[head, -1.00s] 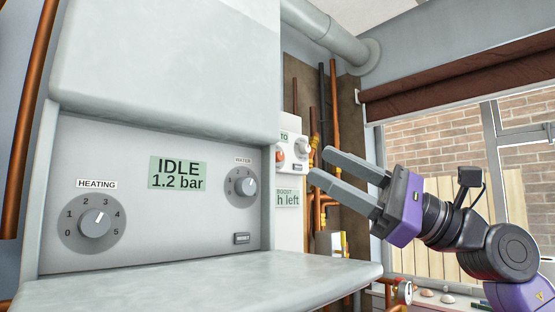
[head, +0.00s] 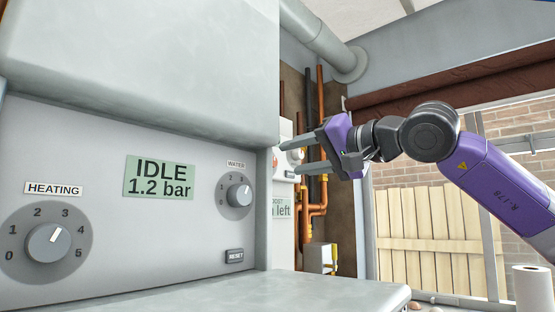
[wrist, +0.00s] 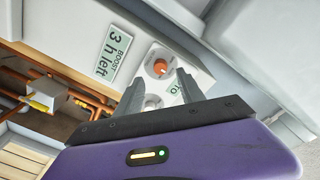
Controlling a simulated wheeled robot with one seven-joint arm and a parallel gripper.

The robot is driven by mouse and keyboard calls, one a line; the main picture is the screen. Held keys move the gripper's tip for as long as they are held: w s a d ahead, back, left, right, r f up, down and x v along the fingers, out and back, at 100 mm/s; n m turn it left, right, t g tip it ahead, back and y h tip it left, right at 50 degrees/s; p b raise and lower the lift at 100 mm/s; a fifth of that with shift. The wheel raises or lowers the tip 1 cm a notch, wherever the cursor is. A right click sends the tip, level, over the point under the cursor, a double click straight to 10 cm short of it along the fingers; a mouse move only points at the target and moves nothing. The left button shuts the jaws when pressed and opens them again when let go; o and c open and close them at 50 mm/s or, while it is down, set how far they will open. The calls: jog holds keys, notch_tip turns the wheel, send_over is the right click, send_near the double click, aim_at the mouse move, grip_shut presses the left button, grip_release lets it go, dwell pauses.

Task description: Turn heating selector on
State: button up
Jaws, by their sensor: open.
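The grey heating dial (head: 46,247), marked 0 to 5 under a HEATING label, is at lower left on the boiler panel in the head view. Its pointer line tilts up and right. My gripper (head: 288,157) is open and empty, well right of that dial, in front of a small white control unit (head: 284,133) beside the boiler. In the wrist view, an orange-red round control (wrist: 160,67) and a pale knob (wrist: 153,101) on that unit show between my spread fingers. I cannot tell whether a finger touches the unit. Part of its label is hidden.
The boiler display (head: 159,178) reads IDLE 1.2 bar. A water dial (head: 235,195) and a reset button (head: 234,256) are on the panel. A grey ledge (head: 270,295) juts out below. Copper pipes (head: 321,140) run behind my gripper. A BOOST sign (wrist: 113,55) reads 3 h left.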

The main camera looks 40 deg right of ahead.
aim_at(274, 162)
jog(key=shift+w+a+p, duration=0.2)
jog(key=shift+w+p, duration=0.2)
jog(key=shift+w, duration=1)
jog(key=shift+w+a+p, duration=0.15)
jog(key=shift+w+p, duration=0.2)
jog(key=shift+w, duration=1)
grip_shut()
